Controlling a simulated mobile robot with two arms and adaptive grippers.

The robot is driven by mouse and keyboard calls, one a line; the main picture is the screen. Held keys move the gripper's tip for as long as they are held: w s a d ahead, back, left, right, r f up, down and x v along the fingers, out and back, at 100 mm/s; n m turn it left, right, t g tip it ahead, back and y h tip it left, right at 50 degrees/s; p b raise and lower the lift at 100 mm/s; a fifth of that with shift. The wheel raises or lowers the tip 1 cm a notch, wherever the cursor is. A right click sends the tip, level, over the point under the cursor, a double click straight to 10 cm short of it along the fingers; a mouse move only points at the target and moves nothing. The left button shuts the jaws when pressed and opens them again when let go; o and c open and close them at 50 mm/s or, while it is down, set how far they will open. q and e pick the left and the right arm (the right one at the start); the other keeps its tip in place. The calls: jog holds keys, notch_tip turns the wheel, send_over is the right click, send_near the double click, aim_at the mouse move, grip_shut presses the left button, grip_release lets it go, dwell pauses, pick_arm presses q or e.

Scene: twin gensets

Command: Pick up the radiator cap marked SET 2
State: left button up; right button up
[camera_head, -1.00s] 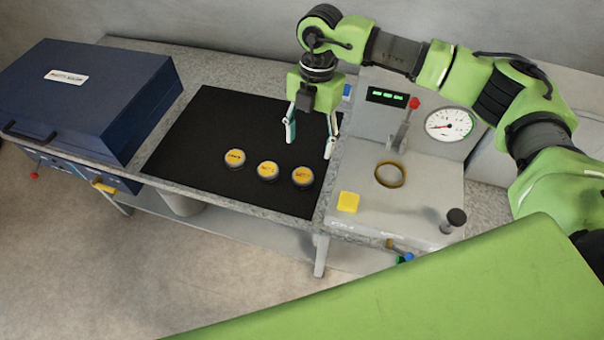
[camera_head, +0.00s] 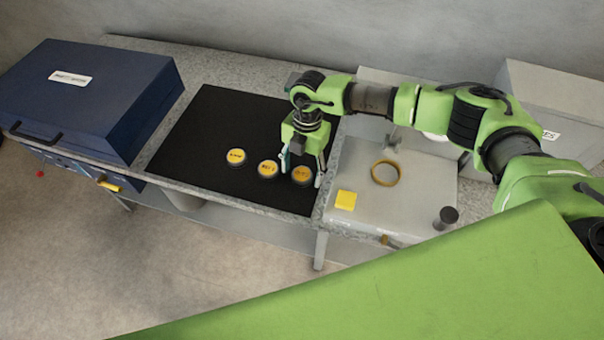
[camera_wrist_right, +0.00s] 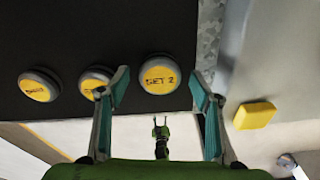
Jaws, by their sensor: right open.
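The radiator cap marked SET 2 (camera_head: 302,175) is a round dark cap with a yellow top, the rightmost of three on the black mat (camera_head: 215,120). In the right wrist view its label SET 2 (camera_wrist_right: 160,75) is readable. My right gripper (camera_head: 303,172) is open, pointing down, with one finger on each side of this cap. In the right wrist view the cap lies between the right gripper's fingertips (camera_wrist_right: 160,88); contact cannot be told. A small green two-pronged shape (camera_wrist_right: 161,135), which looks like my left gripper, shows far below; its jaw state is unclear.
The middle cap (camera_head: 268,169) sits close to my right gripper's left finger. Another cap (camera_head: 236,156) is farther left. A yellow block (camera_head: 345,200) and a brass ring (camera_head: 385,173) are on the grey unit at right. A blue case (camera_head: 85,100) stands at left.

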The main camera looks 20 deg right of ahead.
jog(key=c, duration=1.2)
jog(key=shift+c, duration=0.2)
